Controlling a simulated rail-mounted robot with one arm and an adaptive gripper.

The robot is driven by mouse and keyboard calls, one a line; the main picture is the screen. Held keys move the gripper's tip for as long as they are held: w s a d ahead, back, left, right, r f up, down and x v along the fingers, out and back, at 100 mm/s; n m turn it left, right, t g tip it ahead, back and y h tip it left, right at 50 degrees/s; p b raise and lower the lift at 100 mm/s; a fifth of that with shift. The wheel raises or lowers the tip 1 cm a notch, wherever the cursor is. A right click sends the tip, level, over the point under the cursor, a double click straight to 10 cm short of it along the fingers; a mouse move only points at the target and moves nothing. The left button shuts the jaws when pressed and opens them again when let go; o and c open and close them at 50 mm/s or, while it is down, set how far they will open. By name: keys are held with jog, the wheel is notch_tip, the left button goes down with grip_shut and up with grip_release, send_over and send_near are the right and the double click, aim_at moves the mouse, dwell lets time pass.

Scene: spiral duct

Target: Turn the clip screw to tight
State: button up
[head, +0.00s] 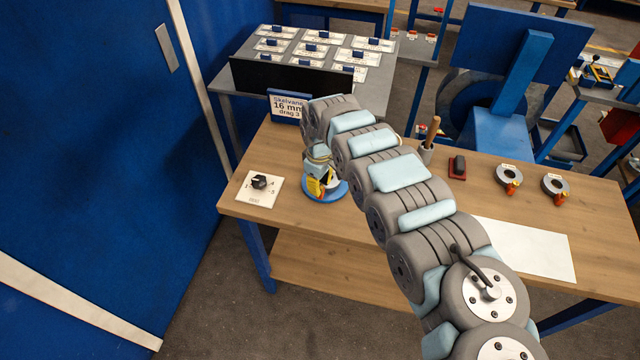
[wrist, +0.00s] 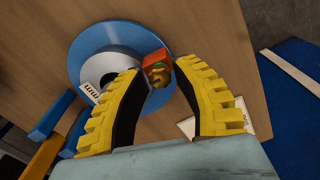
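The clip screw (wrist: 160,80) is a small brass-coloured piece below an orange-red block (wrist: 155,60), at the rim of a grey ring (wrist: 118,65) on a round blue base (wrist: 88,52). In the wrist view my gripper (wrist: 160,68) has its yellow-and-black fingers on both sides of the screw, tips close to it. The fingers are apart, and a narrow gap seems to show on the screw's left. In the head view my gripper (head: 318,185) points down over the blue base (head: 340,192) on the bench; the screw is hidden there.
A black knob (head: 259,182) on a white plate stands left on the wooden bench (head: 310,226). A sign (head: 288,105) reads "16 mm drag 3". To the right are a cup with a handle (head: 428,150), a dark red-and-black block (head: 457,167), two ring clips (head: 509,175) and a white sheet (head: 525,250).

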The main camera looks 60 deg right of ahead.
grip_shut()
jog(key=shift+w+r+p, duration=0.1)
jog(key=shift+r+p, duration=0.1)
jog(key=shift+p, duration=0.6)
jog(key=shift+m, duration=0.4)
jog(key=shift+f+p, duration=0.15)
jog(key=shift+p, duration=0.15)
jog(key=shift+o, duration=1.3)
grip_release()
